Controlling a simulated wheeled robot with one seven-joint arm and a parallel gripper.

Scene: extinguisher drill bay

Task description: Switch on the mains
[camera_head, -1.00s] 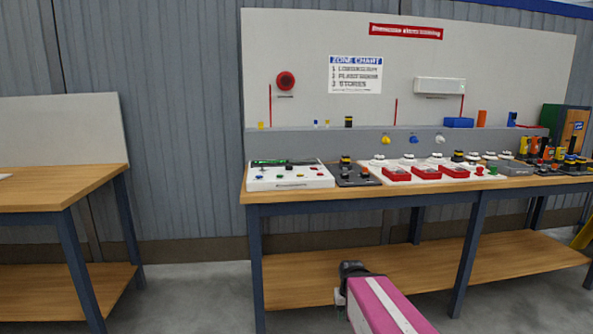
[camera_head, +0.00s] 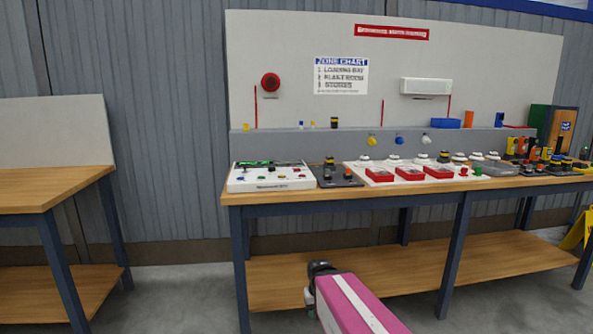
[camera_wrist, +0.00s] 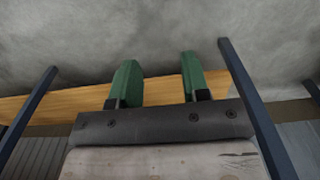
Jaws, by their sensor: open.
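I cannot tell which control is the mains switch. A white control panel (camera_head: 270,179) with a green strip and several small coloured knobs sits at the left end of the bench. Beside it is a dark box (camera_head: 335,180) with a black and yellow knob. Further right, a white board (camera_head: 384,183) carries red units and white-topped buttons. My gripper shows in the wrist view (camera_wrist: 158,82) with its two green fingers apart and nothing between them. It points toward the floor and lower shelf, well away from the controls. In the head view my pink arm is low in front of the bench.
The wooden bench (camera_head: 300,196) stands on dark blue legs with a lower shelf (camera_head: 400,272). A second table (camera_head: 50,188) stands at left with a floor gap between. A backboard (camera_head: 300,50) holds a zone chart and a red round bell. A yellow object (camera_head: 578,230) is at far right.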

